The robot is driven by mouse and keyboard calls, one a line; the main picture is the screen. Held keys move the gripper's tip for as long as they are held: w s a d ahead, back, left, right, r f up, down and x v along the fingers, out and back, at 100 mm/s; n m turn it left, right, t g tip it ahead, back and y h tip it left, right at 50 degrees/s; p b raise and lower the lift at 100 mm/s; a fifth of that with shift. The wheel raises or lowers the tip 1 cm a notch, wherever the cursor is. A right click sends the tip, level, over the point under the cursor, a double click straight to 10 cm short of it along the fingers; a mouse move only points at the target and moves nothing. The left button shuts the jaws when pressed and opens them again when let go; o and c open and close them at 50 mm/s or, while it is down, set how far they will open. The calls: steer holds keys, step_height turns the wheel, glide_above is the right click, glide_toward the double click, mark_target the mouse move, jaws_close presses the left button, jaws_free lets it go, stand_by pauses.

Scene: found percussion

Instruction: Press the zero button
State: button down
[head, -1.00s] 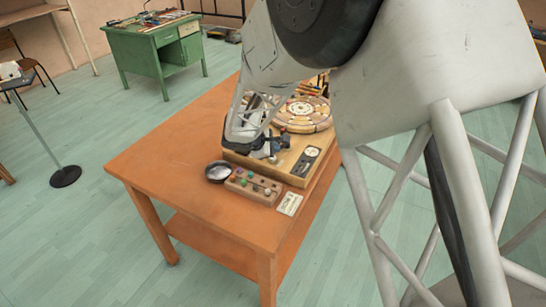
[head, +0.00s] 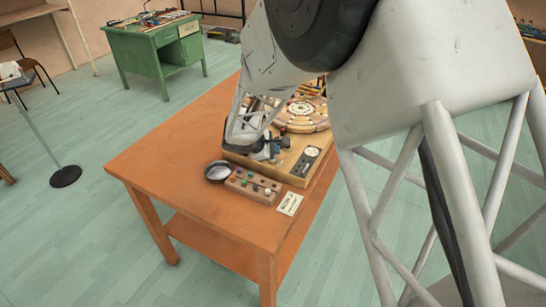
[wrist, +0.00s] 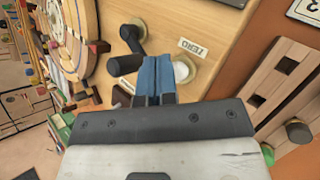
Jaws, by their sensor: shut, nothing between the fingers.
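The zero button is a pale round button (wrist: 183,70) in a brass-coloured ring on the wooden box, beside the label "ZERO" (wrist: 193,47) in the wrist view. My gripper (wrist: 153,75) is shut and empty, its blue fingertips together. The fingertips lie just left of the button in that view and seem to overlap its edge; I cannot tell if they touch it. In the head view my gripper (head: 262,153) is low over the wooden box (head: 287,172), and the button cannot be made out there.
A black crank (wrist: 125,60) stands close to the fingertips. The box carries a round wooden wheel (head: 303,113) and a dial (head: 308,155). A black bowl (head: 217,172), a peg block (head: 240,185) and a card (head: 290,204) lie in front. The orange table (head: 170,150) is clear at left.

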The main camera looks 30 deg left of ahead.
steer(key=shift+f, duration=0.4)
stand_by(0.8)
steer(key=shift+r, duration=0.85)
steer(key=shift+r, duration=0.1)
steer(key=shift+r, duration=2.45)
